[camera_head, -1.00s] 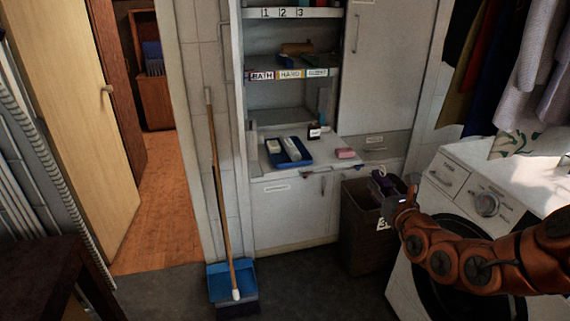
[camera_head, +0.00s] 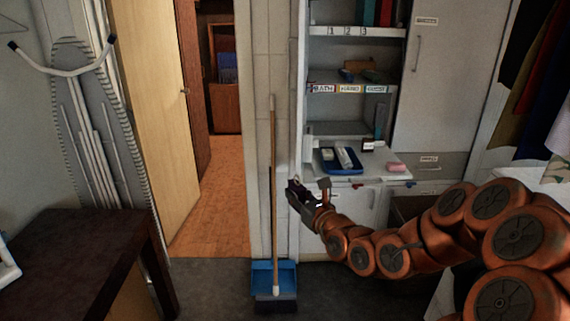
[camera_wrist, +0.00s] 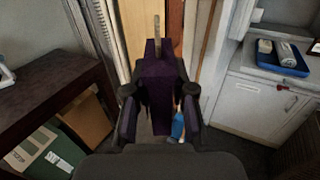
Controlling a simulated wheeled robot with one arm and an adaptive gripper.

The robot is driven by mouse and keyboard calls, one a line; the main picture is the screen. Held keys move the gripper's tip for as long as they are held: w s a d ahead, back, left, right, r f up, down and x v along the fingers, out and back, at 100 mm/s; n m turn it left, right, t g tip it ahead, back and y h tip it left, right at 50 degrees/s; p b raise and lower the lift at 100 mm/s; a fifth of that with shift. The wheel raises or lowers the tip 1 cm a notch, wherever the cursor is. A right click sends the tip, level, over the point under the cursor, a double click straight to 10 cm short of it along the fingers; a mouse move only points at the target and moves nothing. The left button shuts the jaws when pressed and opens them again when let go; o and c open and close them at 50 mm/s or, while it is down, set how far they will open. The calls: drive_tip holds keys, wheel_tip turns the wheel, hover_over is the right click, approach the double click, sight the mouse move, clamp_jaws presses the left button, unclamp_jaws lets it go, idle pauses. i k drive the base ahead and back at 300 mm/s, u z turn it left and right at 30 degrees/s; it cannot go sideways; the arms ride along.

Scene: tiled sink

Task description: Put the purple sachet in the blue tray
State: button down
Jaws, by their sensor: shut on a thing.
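My gripper (camera_head: 308,196) hangs in front of the lower cabinet, left of and below the blue tray (camera_head: 340,172). In the wrist view, my gripper (camera_wrist: 160,108) is shut on the purple sachet (camera_wrist: 158,78), which stands up between the fingers. In the head view the sachet is too dark and small to make out clearly at the fingertips. The blue tray lies on the cabinet's pull-out shelf with a pale packet and a white tube in it. The wrist view shows the tray (camera_wrist: 296,71) at the upper right, apart from the sachet.
A broom (camera_head: 273,190) with a blue dustpan (camera_head: 265,277) stands close to my gripper. A dark table (camera_head: 80,215) is at left and a brown bin (camera_head: 405,207) at right, partly behind my arm.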

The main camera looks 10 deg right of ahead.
sight(334, 166)
drive_tip(key=u, duration=0.3)
drive_tip(key=i, duration=1.5)
